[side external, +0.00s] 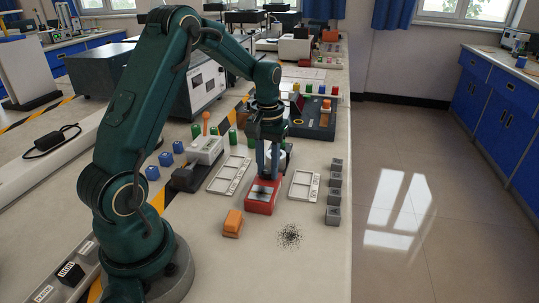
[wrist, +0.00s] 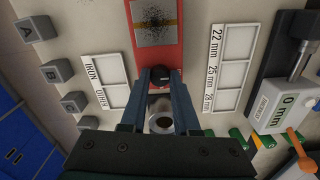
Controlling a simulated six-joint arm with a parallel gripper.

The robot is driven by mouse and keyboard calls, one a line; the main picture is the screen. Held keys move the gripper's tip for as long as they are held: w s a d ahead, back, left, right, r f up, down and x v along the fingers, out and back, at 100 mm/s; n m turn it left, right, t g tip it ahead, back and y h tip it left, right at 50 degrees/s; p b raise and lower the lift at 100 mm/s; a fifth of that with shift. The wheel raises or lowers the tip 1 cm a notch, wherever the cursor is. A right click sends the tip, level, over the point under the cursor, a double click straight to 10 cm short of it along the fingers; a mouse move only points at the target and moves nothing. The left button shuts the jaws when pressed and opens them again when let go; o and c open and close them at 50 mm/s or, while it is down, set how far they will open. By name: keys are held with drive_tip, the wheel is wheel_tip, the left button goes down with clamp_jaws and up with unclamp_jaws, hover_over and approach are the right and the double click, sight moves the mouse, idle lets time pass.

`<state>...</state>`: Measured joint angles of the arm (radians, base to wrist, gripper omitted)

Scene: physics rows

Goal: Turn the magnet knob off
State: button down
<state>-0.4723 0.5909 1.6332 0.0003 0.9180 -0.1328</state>
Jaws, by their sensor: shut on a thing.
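The magnet is a red block (side external: 260,208) on the bench. It also shows in the wrist view (wrist: 157,55), with a grey speckled plate on top. Its small black knob (wrist: 159,76) is at the end of the block nearest my gripper. My gripper (side external: 266,176) points down at the block from above. In the wrist view my gripper's fingertips (wrist: 160,80) are shut on the knob from both sides. A light mark shows on the knob, but its setting is too small to read. The fingers hide the knob in the side view.
A white tray marked IRON and OTHER (wrist: 111,83) and a tray marked in millimetres (wrist: 215,70) flank the magnet. Grey lettered blocks (side external: 334,197), an orange block (side external: 233,218) and dark filings (side external: 289,236) lie nearby. A gauge reading 0 mm (wrist: 286,107) stands at right in the wrist view.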

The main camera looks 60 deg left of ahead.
sight(268, 171)
drive_tip(key=shift+r, duration=0.1)
drive_tip(key=c, duration=0.9)
unclamp_jaws()
drive_tip(key=shift+r, duration=2.55)
